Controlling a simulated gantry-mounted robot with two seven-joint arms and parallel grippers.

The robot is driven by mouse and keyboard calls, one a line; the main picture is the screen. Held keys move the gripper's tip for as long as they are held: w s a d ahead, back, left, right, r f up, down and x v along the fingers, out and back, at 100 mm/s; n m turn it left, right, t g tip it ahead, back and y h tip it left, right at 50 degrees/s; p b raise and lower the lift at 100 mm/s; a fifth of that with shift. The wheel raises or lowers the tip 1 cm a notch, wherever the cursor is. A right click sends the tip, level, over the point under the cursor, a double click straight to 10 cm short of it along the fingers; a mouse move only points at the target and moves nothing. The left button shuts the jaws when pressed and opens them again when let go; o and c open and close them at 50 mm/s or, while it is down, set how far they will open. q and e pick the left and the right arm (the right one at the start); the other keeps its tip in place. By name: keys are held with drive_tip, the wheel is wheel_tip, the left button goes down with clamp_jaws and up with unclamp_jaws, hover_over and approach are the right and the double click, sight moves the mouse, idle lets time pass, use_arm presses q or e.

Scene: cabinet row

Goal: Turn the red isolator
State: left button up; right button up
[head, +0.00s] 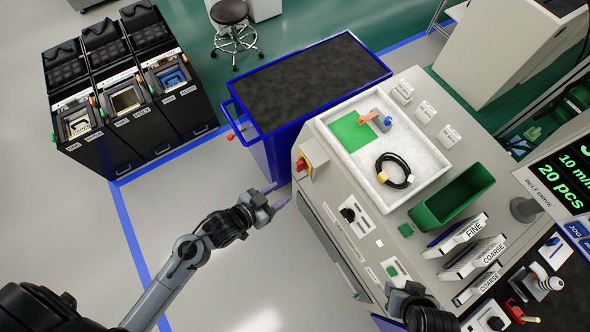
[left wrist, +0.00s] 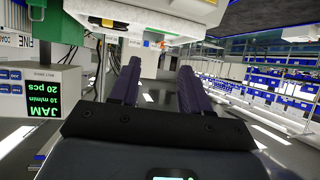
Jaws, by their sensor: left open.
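A red knob on a yellow plate, which looks like the red isolator (head: 302,164), sits on the left side of the light grey machine cabinet (head: 312,190) in the head view. In the left wrist view a small red and yellow spot at the top edge may be the same part, but too little shows to be sure. My left gripper (head: 281,193) is open and empty, below and left of the knob and apart from it. Its two spread fingers show in the left wrist view (left wrist: 158,80). My right gripper (head: 405,296) is partly seen over the cabinet's front; its jaws are unclear.
A blue cart (head: 310,80) with a dark top stands just behind the knob. On the cabinet are a white tray (head: 420,180) with a black cable loop and a green bin (head: 452,190). Black bins (head: 125,100) stand far left. The floor left of the cabinet is clear.

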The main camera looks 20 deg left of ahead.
use_arm(q)
wheel_tip(320, 180, down, 10)
drive_tip(key=w+m+t+h+b, duration=0.1)
drive_tip(key=w+t+h+b, duration=0.15)
drive_tip(key=b, duration=0.35)
drive_tip(key=m+h+b, duration=0.1)
drive_tip(key=h+b, duration=0.2)
drive_tip(key=b, duration=1.2)
approach(296, 167)
drive_tip(key=shift+t, duration=0.45)
drive_tip(key=x, duration=0.9)
drive_tip(key=shift+w+d, duration=0.1)
drive_tip(key=shift+d, duration=0.3)
use_arm(e)
wheel_tip(296, 167, down, 23)
drive_tip(key=shift+f, duration=0.15)
drive_tip(key=shift+w, duration=0.1)
use_arm(q)
clamp_jaws()
use_arm(e)
drive_tip(key=shift+a, duration=0.2)
